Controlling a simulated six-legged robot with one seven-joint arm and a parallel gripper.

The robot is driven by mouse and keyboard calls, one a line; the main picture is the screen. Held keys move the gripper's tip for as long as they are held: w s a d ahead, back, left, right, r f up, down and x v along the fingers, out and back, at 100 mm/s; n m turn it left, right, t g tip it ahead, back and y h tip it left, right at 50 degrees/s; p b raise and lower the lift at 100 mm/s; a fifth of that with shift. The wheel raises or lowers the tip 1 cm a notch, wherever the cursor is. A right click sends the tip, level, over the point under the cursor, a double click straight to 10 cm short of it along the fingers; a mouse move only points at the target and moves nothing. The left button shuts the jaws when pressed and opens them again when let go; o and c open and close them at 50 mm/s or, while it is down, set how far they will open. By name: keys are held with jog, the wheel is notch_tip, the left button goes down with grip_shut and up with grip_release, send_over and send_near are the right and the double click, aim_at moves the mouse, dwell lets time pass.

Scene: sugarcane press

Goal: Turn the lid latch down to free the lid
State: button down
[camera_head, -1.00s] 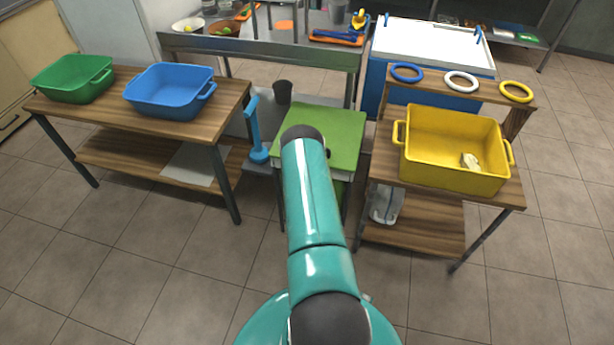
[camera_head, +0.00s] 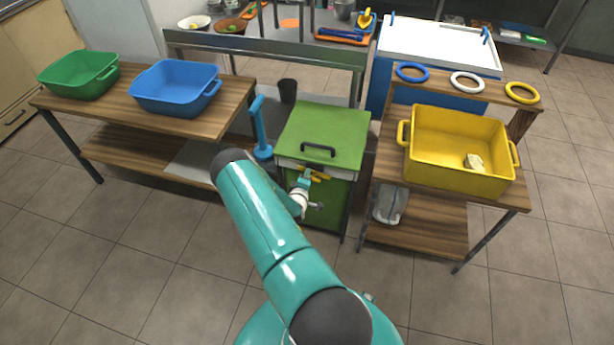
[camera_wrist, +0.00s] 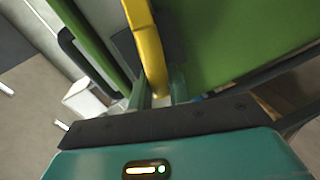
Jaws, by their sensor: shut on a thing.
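The green box has a green lid (camera_head: 335,128) with a black handle (camera_head: 318,149), and the lid lies flat on top. The yellow lid latch (camera_head: 321,177) sits at the box's upper front, just below the lid's edge. My gripper (camera_head: 307,180) is at the latch, in front of the box. In the wrist view, the yellow latch (camera_wrist: 148,45) runs down between the two fingers of my gripper (camera_wrist: 158,92), which is shut on it. The latch looks roughly level in the head view. Its pivot is not clear.
A wooden table with a green bin (camera_head: 80,75) and a blue bin (camera_head: 176,88) stands left. A blue upright handle (camera_head: 260,130) is close to the box's left. A wooden stand with a yellow bin (camera_head: 455,178) is close on the right. The front floor is clear.

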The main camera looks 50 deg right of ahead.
jog(key=shift+f+n, duration=0.2)
jog(key=shift+n, duration=0.6)
jog(key=shift+s, duration=0.1)
jog(key=c, duration=1.6)
grip_release()
jog(key=shift+c, duration=0.2)
jog(key=shift+a, duration=0.1)
jog(key=v, duration=1.3)
jog(key=shift+a, duration=0.35)
jog(key=shift+r, duration=0.1)
